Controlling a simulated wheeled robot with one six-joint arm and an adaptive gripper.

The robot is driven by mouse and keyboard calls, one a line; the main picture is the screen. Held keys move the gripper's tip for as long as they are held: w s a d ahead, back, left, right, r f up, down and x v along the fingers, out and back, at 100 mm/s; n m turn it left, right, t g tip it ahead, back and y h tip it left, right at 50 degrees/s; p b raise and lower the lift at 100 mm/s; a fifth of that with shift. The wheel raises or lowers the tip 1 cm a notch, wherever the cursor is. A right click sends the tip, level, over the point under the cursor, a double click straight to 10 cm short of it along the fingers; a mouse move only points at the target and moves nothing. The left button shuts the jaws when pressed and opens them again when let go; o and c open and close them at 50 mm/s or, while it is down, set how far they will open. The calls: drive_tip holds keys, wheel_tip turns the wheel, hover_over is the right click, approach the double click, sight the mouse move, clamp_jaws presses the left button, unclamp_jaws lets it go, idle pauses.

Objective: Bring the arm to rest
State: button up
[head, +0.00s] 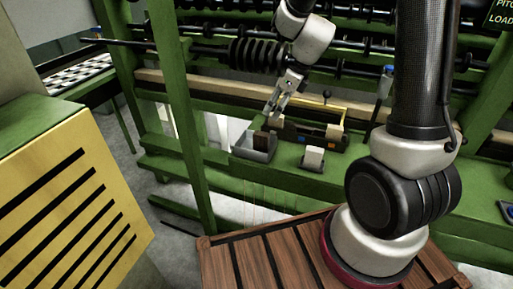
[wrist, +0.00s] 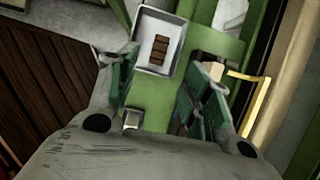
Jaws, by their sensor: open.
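My gripper (head: 272,108) hangs over the green bench ledge in the head view, just above a small grey tray (head: 262,155). In the wrist view my gripper (wrist: 163,78) is open, its two fingers well apart with nothing between them. The tray (wrist: 141,52) lies beyond the fingertips in that view. A dark brown ridged block (wrist: 160,51) lies inside the tray. The gripper is apart from the block. The arm is stretched out from my base toward the ledge.
A dark holder (head: 298,133) with a yellow handle stands right of the tray. A small white-fronted roll (head: 313,157) sits before it. Black spools (head: 255,56) on rods are behind. A green post (head: 182,120) stands left, and a yellow slatted cabinet (head: 75,205) is nearer.

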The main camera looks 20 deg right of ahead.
idle(0.3)
drive_tip(key=s+d+r+n+h, duration=0.1)
drive_tip(key=s+d+r+n, duration=0.2)
drive_tip(key=s+r+n, duration=0.2)
drive_tip(key=s+d+r+n+t+h, duration=0.1)
drive_tip(key=s+d+r+n, duration=0.3)
drive_tip(key=s+n, duration=0.7)
drive_tip(key=s+d+r+n+h, duration=0.1)
drive_tip(key=s+d+r+n, duration=0.3)
drive_tip(key=s+r+n, duration=0.3)
drive_tip(key=shift+s+r+n+t+h, duration=0.2)
drive_tip(key=shift+s+n+t+h, duration=0.15)
drive_tip(key=shift+n, duration=0.75)
